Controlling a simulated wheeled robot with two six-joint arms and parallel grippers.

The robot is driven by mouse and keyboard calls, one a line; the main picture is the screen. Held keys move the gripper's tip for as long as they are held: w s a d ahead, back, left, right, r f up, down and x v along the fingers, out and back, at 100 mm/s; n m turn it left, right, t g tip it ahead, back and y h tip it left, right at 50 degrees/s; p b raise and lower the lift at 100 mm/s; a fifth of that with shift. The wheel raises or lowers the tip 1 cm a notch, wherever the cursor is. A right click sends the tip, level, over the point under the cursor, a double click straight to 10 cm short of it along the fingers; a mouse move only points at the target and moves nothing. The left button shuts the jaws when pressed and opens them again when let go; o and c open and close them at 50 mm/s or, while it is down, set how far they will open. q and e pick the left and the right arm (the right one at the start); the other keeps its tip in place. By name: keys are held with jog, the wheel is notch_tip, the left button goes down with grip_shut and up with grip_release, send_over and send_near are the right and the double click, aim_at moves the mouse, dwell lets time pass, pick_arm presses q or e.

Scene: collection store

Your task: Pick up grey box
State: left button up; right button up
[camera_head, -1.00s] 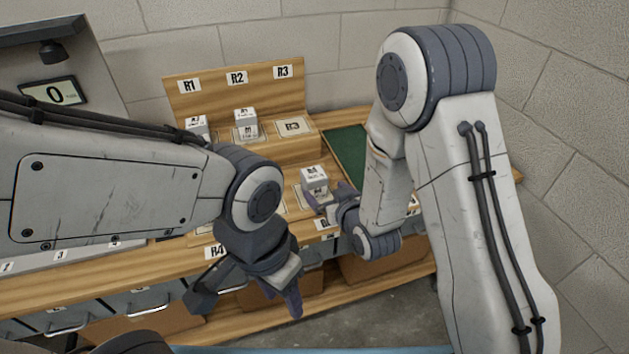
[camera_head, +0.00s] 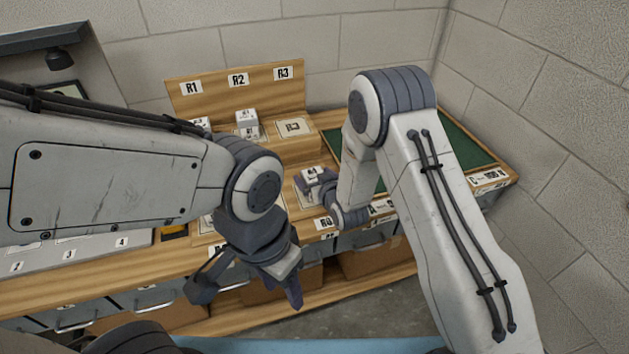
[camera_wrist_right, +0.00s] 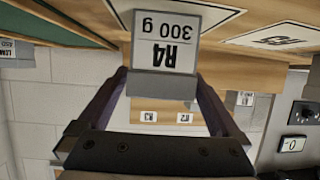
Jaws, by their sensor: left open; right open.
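A small grey box (camera_head: 310,173) with a white label sits on the wooden bench's lower level in the head view. In the right wrist view its label (camera_wrist_right: 168,50) reads R4, 300 g, upside down. My right gripper (camera_head: 317,184) is open at the box, partly covering it in the head view. In the right wrist view, the fingers of my right gripper (camera_wrist_right: 163,78) stand on either side of the box; contact cannot be told. My left gripper (camera_head: 248,288) is open and empty, in front of the bench, low in the head view.
Other labelled boxes (camera_head: 247,122) stand on the raised wooden step, beside an empty R3 place (camera_head: 294,128). A green mat (camera_head: 452,142) lies at the right. Drawers (camera_head: 146,297) line the bench front. A small display (camera_wrist_right: 293,144) shows in the wrist view.

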grip_shut()
jog(key=shift+r, duration=0.1)
